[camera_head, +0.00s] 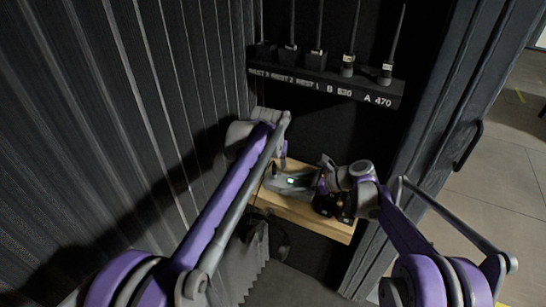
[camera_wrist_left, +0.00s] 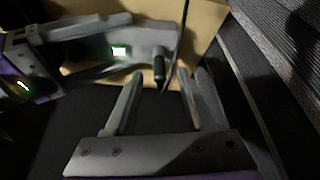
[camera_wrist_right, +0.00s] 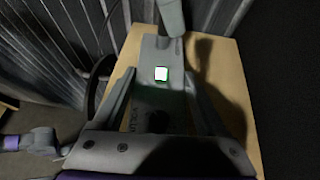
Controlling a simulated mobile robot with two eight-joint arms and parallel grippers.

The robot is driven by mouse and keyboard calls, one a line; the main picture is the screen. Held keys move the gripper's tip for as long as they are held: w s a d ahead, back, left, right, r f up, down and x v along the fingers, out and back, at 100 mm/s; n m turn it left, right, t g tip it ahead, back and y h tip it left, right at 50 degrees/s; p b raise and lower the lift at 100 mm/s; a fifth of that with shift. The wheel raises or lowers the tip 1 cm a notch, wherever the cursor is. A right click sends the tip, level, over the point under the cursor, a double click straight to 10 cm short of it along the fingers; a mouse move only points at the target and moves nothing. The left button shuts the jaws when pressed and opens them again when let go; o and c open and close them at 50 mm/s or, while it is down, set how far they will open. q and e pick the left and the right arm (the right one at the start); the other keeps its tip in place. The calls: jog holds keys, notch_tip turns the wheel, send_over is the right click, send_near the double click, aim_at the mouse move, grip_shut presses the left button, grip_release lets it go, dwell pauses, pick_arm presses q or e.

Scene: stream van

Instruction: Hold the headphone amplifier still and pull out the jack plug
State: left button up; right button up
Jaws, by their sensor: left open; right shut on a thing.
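The headphone amplifier (camera_head: 298,181) is a grey box with a small lit green-white display, on a wooden shelf. It also shows in the left wrist view (camera_wrist_left: 132,57) and the right wrist view (camera_wrist_right: 152,53). My right gripper (camera_wrist_right: 160,92) is shut on the amplifier, one finger along each side. My left gripper (camera_wrist_left: 162,82) is open and empty. A short dark cylinder that looks like the jack plug (camera_wrist_left: 158,69) is at the amplifier's end, just beyond and between the left fingertips. The plug is too small to make out clearly in the head view.
A rack (camera_head: 325,80) with several upright antennas is above. A ribbed dark wall (camera_head: 130,100) stands close on the left. A thin black cable (camera_wrist_left: 181,45) runs beside the plug.

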pick_arm(q)
jog(key=shift+w+f, duration=0.2)
jog(key=shift+f, duration=0.4)
grip_shut()
dwell(0.3)
